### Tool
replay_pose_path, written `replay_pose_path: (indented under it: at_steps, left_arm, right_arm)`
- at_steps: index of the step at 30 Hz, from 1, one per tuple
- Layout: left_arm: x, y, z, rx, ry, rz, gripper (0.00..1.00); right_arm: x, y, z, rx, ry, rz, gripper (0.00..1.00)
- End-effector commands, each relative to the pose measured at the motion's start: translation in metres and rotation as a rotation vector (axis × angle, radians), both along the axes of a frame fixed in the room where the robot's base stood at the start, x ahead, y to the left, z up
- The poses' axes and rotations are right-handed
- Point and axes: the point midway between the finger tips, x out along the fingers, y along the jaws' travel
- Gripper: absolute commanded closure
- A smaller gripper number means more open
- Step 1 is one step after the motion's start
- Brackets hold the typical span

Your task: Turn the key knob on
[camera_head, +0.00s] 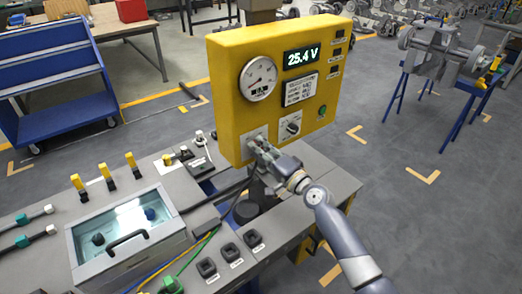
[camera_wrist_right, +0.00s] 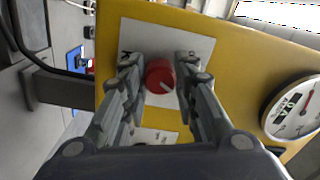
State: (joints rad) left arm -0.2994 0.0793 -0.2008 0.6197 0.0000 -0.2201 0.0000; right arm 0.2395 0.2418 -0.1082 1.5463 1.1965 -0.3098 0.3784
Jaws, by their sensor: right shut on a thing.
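The key knob (camera_wrist_right: 160,76) is a round red knob with a pale pointer mark, on a white label plate (camera_wrist_right: 196,46) on the yellow panel. My right gripper (camera_head: 257,143) reaches the lower left of the yellow panel (camera_head: 226,106) and is shut on the key knob, one finger on each side. In the head view the gripper hides the knob. The pointer slants toward the lower right in the wrist view. The display (camera_head: 301,56) above reads 25.4 V. My left gripper is not in view.
A round gauge (camera_head: 258,78) and a black rotary knob (camera_head: 290,125) sit close to my gripper on the panel. A grey bench (camera_head: 130,190) with a glass-lidded box (camera_head: 128,238), switches and cables lies below. A blue cart (camera_head: 52,80) stands at the left.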

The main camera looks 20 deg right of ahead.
Motion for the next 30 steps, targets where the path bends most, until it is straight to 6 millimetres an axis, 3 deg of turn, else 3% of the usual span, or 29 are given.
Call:
replay_pose_path:
  at_steps: [4, 5, 7, 8, 20, 23, 30]
  left_arm:
    - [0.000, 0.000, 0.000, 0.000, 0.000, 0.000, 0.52]
    - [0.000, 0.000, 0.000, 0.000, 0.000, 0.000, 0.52]
    - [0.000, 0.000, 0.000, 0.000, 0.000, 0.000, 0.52]
    - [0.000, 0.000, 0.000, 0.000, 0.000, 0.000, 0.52]
    - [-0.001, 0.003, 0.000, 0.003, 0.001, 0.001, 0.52]
    - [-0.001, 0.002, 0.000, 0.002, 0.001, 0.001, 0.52]
    - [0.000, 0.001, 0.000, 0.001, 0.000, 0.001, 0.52]
  right_arm:
    - [0.000, 0.000, -0.001, 0.001, 0.003, 0.000, 0.96]
    - [0.000, 0.000, -0.001, 0.001, 0.003, 0.000, 0.70]
    - [0.000, 0.000, -0.001, 0.001, 0.003, 0.000, 0.55]
    - [0.000, 0.000, -0.001, 0.001, 0.003, 0.000, 0.52]
    - [-0.004, -0.002, 0.000, -0.001, 0.000, 0.000, 0.52]
    - [-0.014, -0.005, -0.001, -0.003, 0.001, -0.001, 0.52]
    - [-0.057, -0.021, -0.002, -0.003, 0.003, 0.000, 0.52]
